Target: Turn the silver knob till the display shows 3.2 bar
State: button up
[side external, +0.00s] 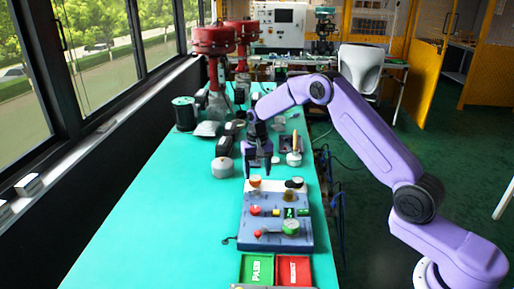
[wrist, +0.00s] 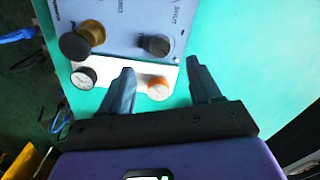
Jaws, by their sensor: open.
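The blue valve panel (side external: 277,243) lies on the green bench, with a small display (side external: 290,212) whose digits are too small to read. My gripper (side external: 260,173) is open and empty, fingers down, above the far end of the panel. In the wrist view my gripper's two fingers (wrist: 160,70) stand apart, near a white plate (wrist: 122,74) with an orange knob (wrist: 158,87) and a round dial (wrist: 83,77). A dark grey knob (wrist: 156,45) and a brass-coloured knob (wrist: 83,41) sit on the panel beyond. I cannot tell which knob is the silver one.
Green (side external: 257,269) and red (side external: 293,270) trays stand at the near edge. The bench's left front is clear.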

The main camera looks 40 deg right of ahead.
notch_tip(320, 180, up, 10)
jog(key=shift+f, duration=0.2)
jog(key=shift+a, duration=0.15)
jog(key=s+a+r+n, duration=0.35)
jog(key=s+a, duration=0.25)
jog(key=s, duration=0.4)
jog(key=s+a+r+n, duration=0.2)
jog(key=s+a+n, duration=0.4)
jog(key=s, duration=0.4)
jog(key=s+d+f+n, duration=0.1)
jog(key=s+n, duration=0.3)
jog(key=s, duration=0.8)
jog(key=s+d+n, duration=0.4)
jog(key=s, duration=0.9)
jog(key=shift+d+f, duration=0.15)
jog(key=shift+f, duration=0.25)
jog(key=shift+o, duration=0.3)
